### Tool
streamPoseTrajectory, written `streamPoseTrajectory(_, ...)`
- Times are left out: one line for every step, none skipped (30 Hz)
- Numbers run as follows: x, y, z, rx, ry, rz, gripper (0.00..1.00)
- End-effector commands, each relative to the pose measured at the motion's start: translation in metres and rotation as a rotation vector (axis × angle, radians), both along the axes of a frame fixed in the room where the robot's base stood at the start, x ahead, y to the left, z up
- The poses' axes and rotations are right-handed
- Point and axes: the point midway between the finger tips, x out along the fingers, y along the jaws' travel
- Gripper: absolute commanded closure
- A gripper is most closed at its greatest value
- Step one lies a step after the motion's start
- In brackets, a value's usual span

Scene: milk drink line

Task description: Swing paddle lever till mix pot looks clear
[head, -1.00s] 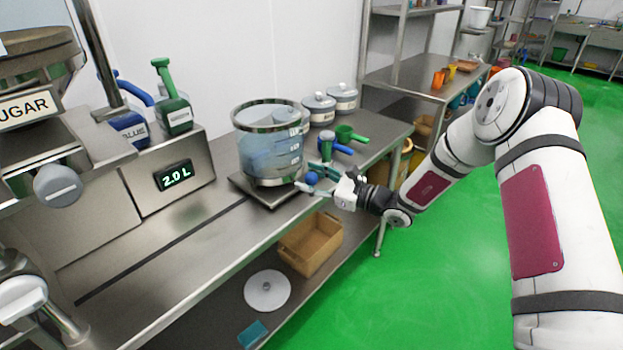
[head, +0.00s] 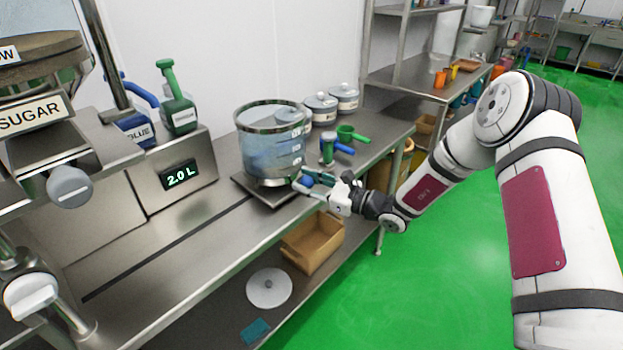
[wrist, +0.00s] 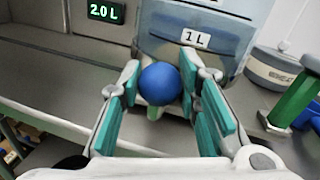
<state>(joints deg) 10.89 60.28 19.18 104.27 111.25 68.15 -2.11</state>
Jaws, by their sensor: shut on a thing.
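The mix pot (head: 270,150) is a clear round vessel with a metal rim and base, standing on a steel plate on the bench. Its contents look pale blue and partly see-through. A "1 L" mark shows on the pot in the wrist view (wrist: 165,45). The paddle lever's blue ball knob (wrist: 160,83) is between the teal finger pads of my gripper (wrist: 160,92), which is shut on it. In the head view my gripper (head: 318,188) is at the pot's lower right, at the bench's front edge. The lever's rod is mostly hidden.
Blue and green handled scoops (head: 335,146) and lidded grey tubs (head: 322,108) stand right of the pot. A "2.0 L" display (head: 180,175) and a sugar hopper (head: 35,115) are at left. A cardboard box (head: 312,243) sits on the lower shelf.

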Motion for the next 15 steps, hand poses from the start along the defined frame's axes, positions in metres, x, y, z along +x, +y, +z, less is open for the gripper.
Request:
streamPoseTrajectory(-0.007, 0.007, 0.002, 0.003, 0.002, 0.006, 1.00)
streamPoseTrajectory(-0.010, 0.009, 0.002, 0.003, 0.003, 0.007, 1.00)
streamPoseTrajectory(-0.013, 0.013, 0.002, 0.003, 0.003, 0.006, 1.00)
streamPoseTrajectory(-0.015, 0.016, 0.002, 0.003, 0.003, 0.006, 1.00)
streamPoseTrajectory(-0.017, 0.019, 0.002, 0.004, 0.002, 0.007, 1.00)
streamPoseTrajectory(-0.020, 0.023, 0.002, 0.004, 0.002, 0.007, 1.00)
streamPoseTrajectory(-0.022, 0.026, 0.002, 0.003, 0.002, 0.007, 1.00)
streamPoseTrajectory(-0.023, 0.029, 0.002, 0.003, 0.002, 0.007, 1.00)
streamPoseTrajectory(-0.026, 0.033, 0.002, 0.004, 0.002, 0.008, 1.00)
streamPoseTrajectory(-0.027, 0.036, 0.002, 0.004, 0.002, 0.008, 1.00)
streamPoseTrajectory(-0.028, 0.038, 0.003, 0.004, 0.000, 0.008, 1.00)
streamPoseTrajectory(-0.030, 0.042, 0.003, 0.004, 0.000, 0.007, 1.00)
streamPoseTrajectory(-0.031, 0.044, 0.002, 0.004, 0.000, 0.007, 1.00)
streamPoseTrajectory(-0.032, 0.046, 0.002, 0.004, 0.001, 0.007, 1.00)
streamPoseTrajectory(-0.033, 0.049, 0.002, 0.003, 0.001, 0.007, 1.00)
